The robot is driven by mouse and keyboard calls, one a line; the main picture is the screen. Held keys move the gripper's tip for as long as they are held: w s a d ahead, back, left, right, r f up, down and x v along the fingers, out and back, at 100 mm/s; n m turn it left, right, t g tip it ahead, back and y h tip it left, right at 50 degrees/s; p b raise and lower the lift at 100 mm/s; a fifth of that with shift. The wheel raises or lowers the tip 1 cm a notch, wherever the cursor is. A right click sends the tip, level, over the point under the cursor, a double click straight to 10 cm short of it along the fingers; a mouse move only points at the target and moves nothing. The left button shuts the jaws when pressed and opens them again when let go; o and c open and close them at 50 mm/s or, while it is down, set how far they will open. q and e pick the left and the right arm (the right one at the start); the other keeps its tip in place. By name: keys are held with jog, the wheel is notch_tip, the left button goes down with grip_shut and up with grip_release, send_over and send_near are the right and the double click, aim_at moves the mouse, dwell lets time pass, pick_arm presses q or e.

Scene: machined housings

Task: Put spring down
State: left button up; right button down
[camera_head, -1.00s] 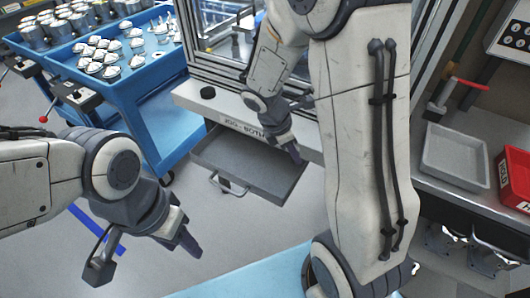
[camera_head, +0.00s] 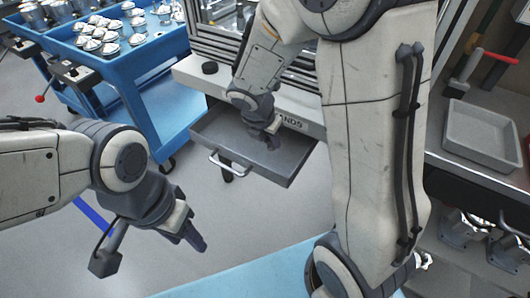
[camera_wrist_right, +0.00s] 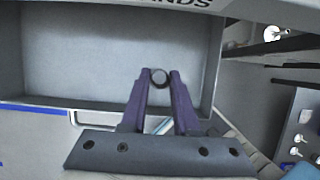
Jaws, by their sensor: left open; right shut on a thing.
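The spring (camera_wrist_right: 158,77) shows in the right wrist view as a small dark ring between the tips of my right gripper (camera_wrist_right: 160,84). My right gripper is shut on it, over the open grey drawer (camera_wrist_right: 60,65). In the head view my right gripper (camera_head: 272,137) is over the back right part of the drawer (camera_head: 212,137); the spring cannot be made out there. I cannot tell how high the spring is above the drawer floor. The drawer floor that shows is bare. My left gripper (camera_head: 194,236) is open and empty, over the floor left of the drawer.
A blue cart (camera_head: 145,75) with several pale metal parts stands at the back left. A grey tray (camera_head: 481,135) lies on the bench at the right. The machine's front panel (camera_head: 190,75) is right behind the drawer. A light blue surface (camera_head: 255,272) is at the bottom.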

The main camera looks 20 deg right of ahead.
jog(key=shift+w+a+f, duration=0.5)
jog(key=shift+a, duration=0.15)
jog(key=shift+f+b, duration=1.05)
jog(key=shift+f, duration=0.9)
jog(key=shift+f, duration=0.15)
jog(key=c, duration=0.7)
grip_release()
jog(key=shift+o, duration=0.2)
